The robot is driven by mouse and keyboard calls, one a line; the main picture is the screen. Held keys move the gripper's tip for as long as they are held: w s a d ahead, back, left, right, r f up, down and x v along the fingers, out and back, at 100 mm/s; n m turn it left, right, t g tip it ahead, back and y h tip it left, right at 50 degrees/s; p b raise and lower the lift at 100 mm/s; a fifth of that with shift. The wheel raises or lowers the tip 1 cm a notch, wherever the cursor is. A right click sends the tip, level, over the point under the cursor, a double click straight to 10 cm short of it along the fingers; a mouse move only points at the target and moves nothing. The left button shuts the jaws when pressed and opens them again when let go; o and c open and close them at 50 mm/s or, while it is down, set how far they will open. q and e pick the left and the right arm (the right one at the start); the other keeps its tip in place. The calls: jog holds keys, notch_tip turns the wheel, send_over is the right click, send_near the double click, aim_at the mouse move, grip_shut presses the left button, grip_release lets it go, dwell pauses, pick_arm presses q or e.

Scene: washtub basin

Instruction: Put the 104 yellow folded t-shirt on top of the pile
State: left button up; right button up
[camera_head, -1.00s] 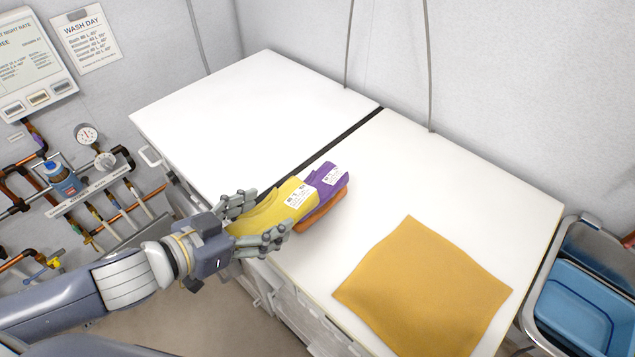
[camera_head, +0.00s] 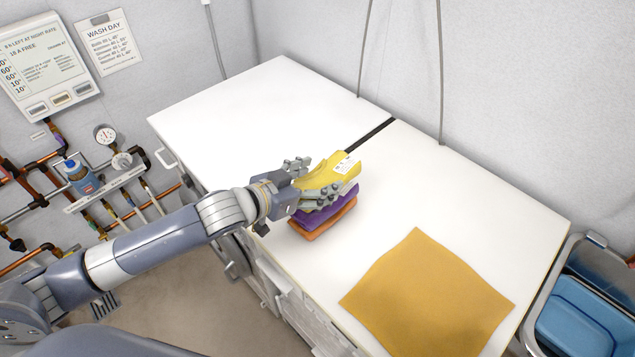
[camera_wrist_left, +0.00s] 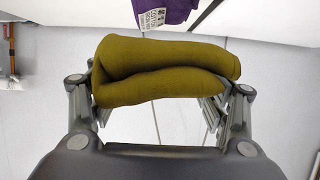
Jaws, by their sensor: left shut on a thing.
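The yellow folded t-shirt (camera_head: 325,173), with a white label at its far end, is held in my left gripper (camera_head: 318,180). The gripper is shut on its near end. In the head view the shirt overlaps the pile, a purple folded garment (camera_head: 314,219) on an orange one (camera_head: 327,222). I cannot tell from the head view whether it touches the purple top. In the left wrist view the yellow shirt (camera_wrist_left: 165,70) lies between the fingers, and the purple garment (camera_wrist_left: 165,12) with a white label shows past it. My right gripper is not in view.
The pile stands near the front edge of a white worktop (camera_head: 430,190), which a dark seam (camera_head: 370,134) divides. A flat orange-yellow cloth (camera_head: 428,295) lies to the right. A blue tub (camera_head: 585,315) stands at the far right. The worktop's left section is bare.

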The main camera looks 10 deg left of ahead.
pick_arm(q)
jog(key=shift+w+d, duration=0.15)
jog(key=shift+w, duration=0.15)
jog(key=shift+f, duration=0.25)
notch_tip(320, 180, down, 2)
jog(key=shift+f+p, duration=0.1)
jog(key=shift+p, duration=0.45)
jog(key=shift+f, duration=0.45)
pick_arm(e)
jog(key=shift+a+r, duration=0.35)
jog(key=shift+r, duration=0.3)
pick_arm(q)
jog(key=shift+f, duration=0.1)
jog(key=o, duration=1.2)
jog(key=shift+c, duration=0.2)
